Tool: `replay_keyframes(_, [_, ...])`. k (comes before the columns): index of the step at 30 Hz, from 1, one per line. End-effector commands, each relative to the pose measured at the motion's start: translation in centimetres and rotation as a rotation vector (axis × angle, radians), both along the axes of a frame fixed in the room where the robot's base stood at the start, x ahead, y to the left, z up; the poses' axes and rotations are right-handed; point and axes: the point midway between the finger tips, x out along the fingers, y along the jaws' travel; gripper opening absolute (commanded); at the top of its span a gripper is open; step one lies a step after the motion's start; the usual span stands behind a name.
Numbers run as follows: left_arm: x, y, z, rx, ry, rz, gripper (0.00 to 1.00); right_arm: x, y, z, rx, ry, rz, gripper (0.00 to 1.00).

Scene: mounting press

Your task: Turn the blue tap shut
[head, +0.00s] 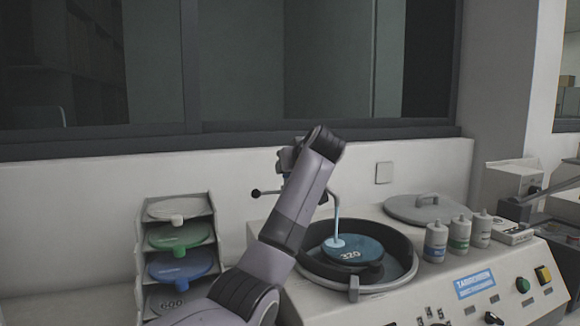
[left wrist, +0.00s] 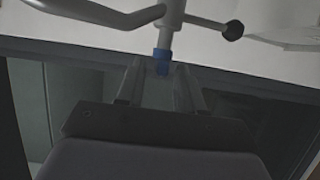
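The tap stands behind the round basin, and a pale blue stream (head: 336,225) falls from its thin grey spout (head: 334,195) onto the blue disc marked 320 (head: 350,251). In the left wrist view a small blue part (left wrist: 163,61) sits on the grey tap pipe (left wrist: 168,30). My left gripper (left wrist: 160,75) has its two fingers apart, one on each side of the blue part, with gaps that seem to show; contact is unclear. In the head view my left arm and wrist hide most of the tap and the fingers. My right gripper is not in view.
A black-knobbed rod (head: 256,193) sticks out left of my wrist; a black knob (left wrist: 232,30) shows in the wrist view. A rack of coloured discs (head: 180,237) stands at left. Bottles (head: 459,232), a grey lid (head: 425,208) and a control panel (head: 480,283) are at right.

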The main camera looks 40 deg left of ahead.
Motion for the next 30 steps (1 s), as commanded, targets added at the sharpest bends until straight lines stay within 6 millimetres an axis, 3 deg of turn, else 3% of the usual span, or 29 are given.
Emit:
replay_keyframes(1, [0.0,0.0,0.0,0.0,0.0,0.0,0.21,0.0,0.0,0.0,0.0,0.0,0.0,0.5])
replay_keyframes(3, [0.0,0.0,0.0,0.0,0.0,0.0,0.0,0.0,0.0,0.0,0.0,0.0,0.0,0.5])
replay_keyframes(17, [-0.2,0.1,-0.1,0.002,-0.004,-0.074,0.0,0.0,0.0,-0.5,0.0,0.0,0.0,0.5])
replay_keyframes(30, [-0.9,0.7,0.1,0.001,-0.005,-0.432,0.0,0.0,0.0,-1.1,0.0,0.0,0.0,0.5])
